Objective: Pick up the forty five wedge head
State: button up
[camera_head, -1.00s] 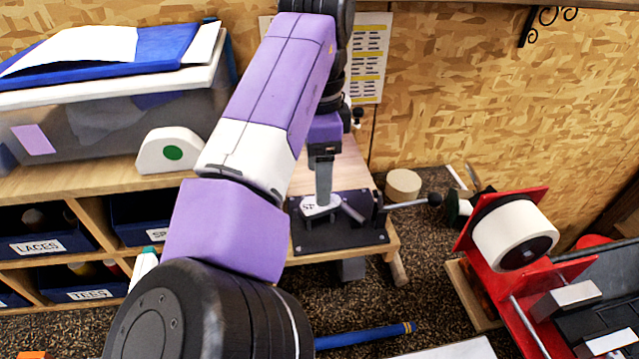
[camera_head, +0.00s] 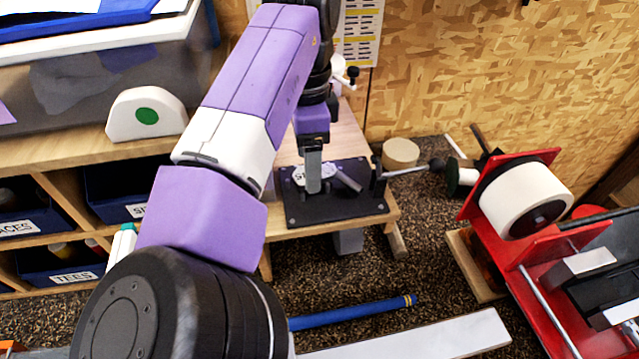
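A small pale metal head with dark lettering (camera_head: 299,174) lies on the black plate of a stand, with a grey neck-like piece sticking out to its right. It looks like a club head, but I cannot read its full marking or confirm it is the forty five wedge. My gripper (camera_head: 313,188) points down right at it, its grey finger covering part of the head. The fingers are seen edge-on, so the gap between them and any contact with the head are hidden.
The black plate (camera_head: 330,208) sits on a wooden bench (camera_head: 345,137) with a lever (camera_head: 405,170) at its right. A red machine with a white roll (camera_head: 515,200) stands at right. A white wedge block (camera_head: 146,116) is on the left shelf. A blue shaft (camera_head: 355,312) lies low in front.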

jog(key=shift+f+b, duration=0.4)
jog(key=shift+f, duration=0.45)
jog(key=shift+r, duration=0.1)
jog(key=shift+c, duration=0.2)
jog(key=c, duration=1.4)
jog(key=shift+r, duration=0.15)
